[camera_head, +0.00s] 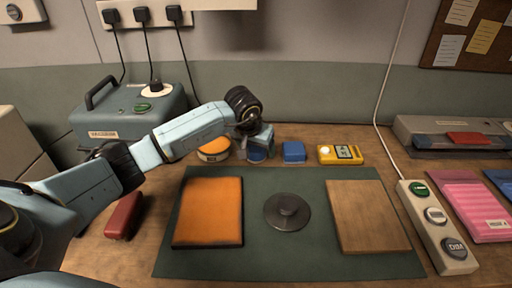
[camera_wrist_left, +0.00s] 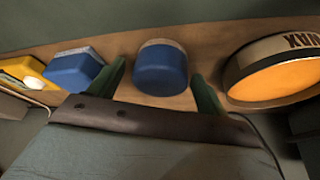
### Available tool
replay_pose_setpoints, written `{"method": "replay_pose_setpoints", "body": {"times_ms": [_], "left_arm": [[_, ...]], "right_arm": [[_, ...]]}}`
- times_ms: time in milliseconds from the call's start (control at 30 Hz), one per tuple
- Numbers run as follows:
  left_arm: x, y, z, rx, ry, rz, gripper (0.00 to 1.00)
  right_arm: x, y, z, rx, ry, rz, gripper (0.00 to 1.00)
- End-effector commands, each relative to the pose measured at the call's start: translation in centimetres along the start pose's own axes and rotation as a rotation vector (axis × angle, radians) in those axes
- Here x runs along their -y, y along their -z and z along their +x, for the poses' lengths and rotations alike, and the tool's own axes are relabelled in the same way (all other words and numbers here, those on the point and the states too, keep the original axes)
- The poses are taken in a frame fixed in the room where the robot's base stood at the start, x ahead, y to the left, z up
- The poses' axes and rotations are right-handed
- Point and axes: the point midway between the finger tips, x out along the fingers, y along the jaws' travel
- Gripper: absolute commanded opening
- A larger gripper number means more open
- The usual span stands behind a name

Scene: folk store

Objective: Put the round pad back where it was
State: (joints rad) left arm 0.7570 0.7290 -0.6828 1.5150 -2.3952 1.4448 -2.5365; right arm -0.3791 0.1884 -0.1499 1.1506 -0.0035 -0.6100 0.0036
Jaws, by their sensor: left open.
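A blue round pad (camera_head: 257,155) with a pale top edge sits at the back of the wooden table, partly hidden by my left gripper (camera_head: 258,142). In the left wrist view the round pad (camera_wrist_left: 160,70) shows between the two spread green fingers of my left gripper (camera_wrist_left: 160,76). The fingers are open and lie to either side of it; I cannot tell whether they touch it. A dark grey round disc with a central knob (camera_head: 287,212) lies on the green mat (camera_head: 270,262). My right gripper is not in view.
A blue square block (camera_head: 293,151) and yellow meter (camera_head: 341,154) stand right of the round pad; an orange-topped round tin (camera_head: 213,149) stands left. An orange pad (camera_head: 208,212) and wooden board (camera_head: 367,216) flank the disc. A switch strip (camera_head: 437,228) lies right.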

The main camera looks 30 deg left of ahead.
Motion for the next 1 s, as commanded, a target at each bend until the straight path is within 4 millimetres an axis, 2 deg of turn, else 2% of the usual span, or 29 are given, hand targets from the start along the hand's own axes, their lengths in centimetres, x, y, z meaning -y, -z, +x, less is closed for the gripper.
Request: {"method": "replay_pose_setpoints", "body": {"times_ms": [167, 500, 700, 833, 1000], "left_arm": [[0.0, 0.1, -0.4, 0.001, -0.001, 0.000, 0.77], [0.1, 0.3, -8.0, -0.004, 0.001, 0.002, 0.77], [0.0, 0.2, -11.1, -0.002, 0.000, 0.001, 0.77], [0.0, 0.1, -12.1, 0.000, 0.001, 0.000, 0.77], [0.0, 0.1, -12.3, 0.001, 0.000, 0.000, 0.77]], "right_arm": [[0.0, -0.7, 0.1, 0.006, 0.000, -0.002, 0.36], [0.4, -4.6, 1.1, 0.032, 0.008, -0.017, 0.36], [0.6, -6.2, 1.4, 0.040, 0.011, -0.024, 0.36], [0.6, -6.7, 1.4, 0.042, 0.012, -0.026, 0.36], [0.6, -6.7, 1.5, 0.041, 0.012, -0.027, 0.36]]}}
